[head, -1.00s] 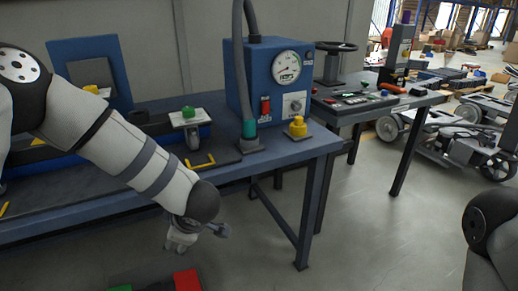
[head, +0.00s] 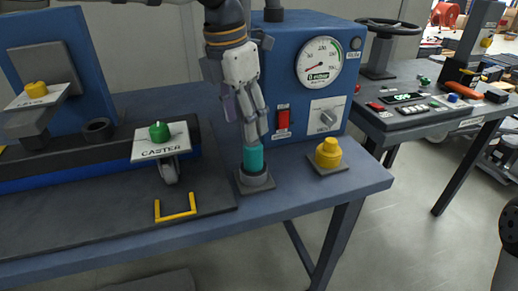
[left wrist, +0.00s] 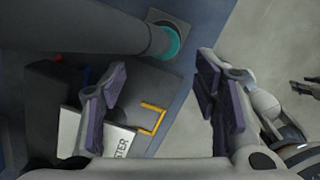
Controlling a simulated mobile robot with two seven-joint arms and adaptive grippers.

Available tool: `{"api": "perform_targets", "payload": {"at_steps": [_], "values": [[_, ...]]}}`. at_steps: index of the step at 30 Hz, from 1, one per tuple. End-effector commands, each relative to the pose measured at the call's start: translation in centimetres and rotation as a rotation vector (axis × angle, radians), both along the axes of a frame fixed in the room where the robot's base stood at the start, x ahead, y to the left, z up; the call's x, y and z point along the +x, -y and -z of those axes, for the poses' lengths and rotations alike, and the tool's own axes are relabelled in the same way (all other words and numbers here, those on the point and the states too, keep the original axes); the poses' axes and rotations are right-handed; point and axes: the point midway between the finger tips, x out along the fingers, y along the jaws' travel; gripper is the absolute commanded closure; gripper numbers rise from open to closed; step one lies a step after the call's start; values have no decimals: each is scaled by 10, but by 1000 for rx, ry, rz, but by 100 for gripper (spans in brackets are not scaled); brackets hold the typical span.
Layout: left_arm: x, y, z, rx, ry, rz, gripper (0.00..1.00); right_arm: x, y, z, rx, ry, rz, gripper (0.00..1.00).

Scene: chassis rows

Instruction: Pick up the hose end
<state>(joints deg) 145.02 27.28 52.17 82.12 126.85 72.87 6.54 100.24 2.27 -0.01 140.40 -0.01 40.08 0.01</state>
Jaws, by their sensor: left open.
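The hose end is a teal collar (head: 253,158) standing in a dark socket on the bench, left of the gauge box's front. It also shows in the left wrist view as a teal ring (left wrist: 172,43) at the end of the thick grey hose (left wrist: 80,28). My left gripper (head: 246,112) points down just above the collar, in front of the hose, which it mostly hides in the head view. In the left wrist view its two dark pads (left wrist: 162,88) are wide apart with nothing between them; the teal ring lies ahead of them. My right gripper is not clearly seen.
The blue gauge box (head: 310,75) stands close behind and right of the hose end. A yellow knob (head: 328,153) is to its right. A caster plate with a green knob (head: 159,132) and a yellow bracket (head: 176,208) are to its left. The bench's front strip (head: 290,205) is clear.

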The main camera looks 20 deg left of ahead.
Motion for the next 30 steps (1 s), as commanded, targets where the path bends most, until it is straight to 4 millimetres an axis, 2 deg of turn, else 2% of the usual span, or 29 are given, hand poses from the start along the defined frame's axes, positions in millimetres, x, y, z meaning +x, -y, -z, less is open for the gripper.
{"api": "perform_targets", "payload": {"at_steps": [1, 3, 8, 15, 23, 30], "values": [[1, 1, 16, 2, -7, 1, 44, -2, 0, 2, 0, -8, 0, 60], [3, 2, 30, 3, -6, 1, 44, -3, 0, 3, -1, -11, 0, 60], [7, 5, 49, 3, -5, 1, 44, -4, 0, 4, 0, -13, 0, 60], [18, 15, 89, 3, -3, 0, 44, -6, 0, 7, 0, -23, 0, 60], [19, 15, 94, 2, 0, 0, 44, -6, 0, 7, 0, -22, 0, 60], [19, 15, 94, 3, -1, 0, 96, -6, 0, 7, 0, -22, -1, 60]]}}
